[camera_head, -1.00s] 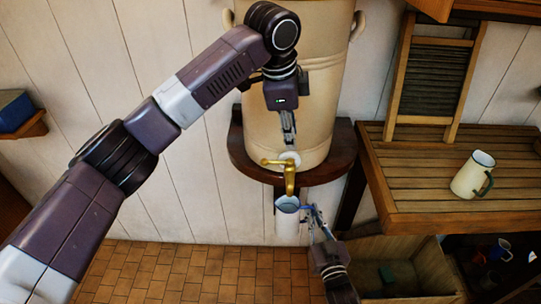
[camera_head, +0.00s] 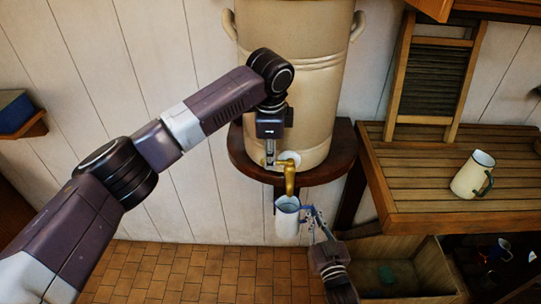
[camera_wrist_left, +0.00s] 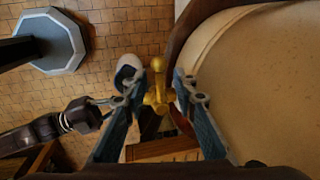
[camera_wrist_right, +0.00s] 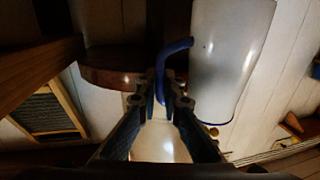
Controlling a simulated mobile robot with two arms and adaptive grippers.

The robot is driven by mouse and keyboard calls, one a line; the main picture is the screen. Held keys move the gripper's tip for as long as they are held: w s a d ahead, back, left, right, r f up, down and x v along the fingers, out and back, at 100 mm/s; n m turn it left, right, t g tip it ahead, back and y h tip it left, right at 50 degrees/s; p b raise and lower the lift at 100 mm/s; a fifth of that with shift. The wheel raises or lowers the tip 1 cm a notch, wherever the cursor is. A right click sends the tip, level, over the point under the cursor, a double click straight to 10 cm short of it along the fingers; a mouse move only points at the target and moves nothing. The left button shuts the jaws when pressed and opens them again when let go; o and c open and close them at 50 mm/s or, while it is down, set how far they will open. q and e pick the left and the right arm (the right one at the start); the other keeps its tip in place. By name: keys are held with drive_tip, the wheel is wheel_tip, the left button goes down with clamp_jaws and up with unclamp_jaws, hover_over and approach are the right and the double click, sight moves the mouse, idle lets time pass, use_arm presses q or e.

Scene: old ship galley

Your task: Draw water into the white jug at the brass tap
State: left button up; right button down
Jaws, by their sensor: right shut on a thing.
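The white jug (camera_head: 287,226), with a blue rim and blue handle, hangs upright under the brass tap (camera_head: 290,180), its mouth below the spout. My right gripper (camera_head: 312,218) is shut on the jug's handle; the handle (camera_wrist_right: 163,75) runs between its fingers in the right wrist view. My left gripper (camera_head: 269,152) is just left of the tap's top, in front of the urn. In the left wrist view its fingers are apart, with the brass tap (camera_wrist_left: 157,97) showing between them; I cannot tell if they touch it. No water stream can be made out.
The large cream urn (camera_head: 300,100) stands on a dark wooden wall shelf (camera_head: 240,160). A slatted wooden counter (camera_head: 440,190) at right bears a second, cream jug (camera_head: 472,175) and a washboard (camera_head: 436,80). An open wooden crate (camera_head: 425,265) is below. Tiled floor is clear at lower left.

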use_arm(q)
drive_tip(key=shift+f, duration=0.3)
clamp_jaws()
drive_tip(key=shift+d, duration=0.1)
drive_tip(key=shift+s, duration=0.1)
